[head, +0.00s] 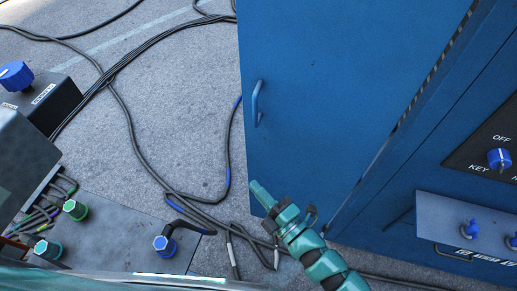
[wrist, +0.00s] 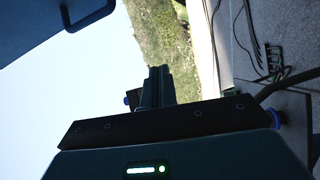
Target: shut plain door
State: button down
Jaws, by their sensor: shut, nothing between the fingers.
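The plain door (head: 330,90) is a flat blue panel in the head view. It stands open, swung out to the left from the blue cabinet, with a dark gap along its right edge. Its blue bar handle (head: 257,103) is near its left edge. My green gripper (head: 258,188) is shut and empty, in front of the door's lower left part and below the handle. I cannot tell whether it touches the door. In the wrist view, my shut fingers (wrist: 157,80) point up, and the door (wrist: 45,25) with its handle (wrist: 92,15) fills the upper left corner.
The blue cabinet (head: 400,205) carries a key switch panel (head: 500,158) and a grey plate with blue knobs (head: 460,220) at right. Black cables (head: 130,125) run across the grey floor. At left are a dark box with a blue knob (head: 16,75) and a connector panel (head: 120,240).

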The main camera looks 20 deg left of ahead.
jog(key=w+d+f+m+t+h, duration=0.1)
jog(key=w+d+f+t+h, duration=0.1)
jog(key=w+d+f+h, duration=0.15)
jog(key=b, duration=0.1)
send_near(254, 135)
jog(key=shift+x, duration=2.95)
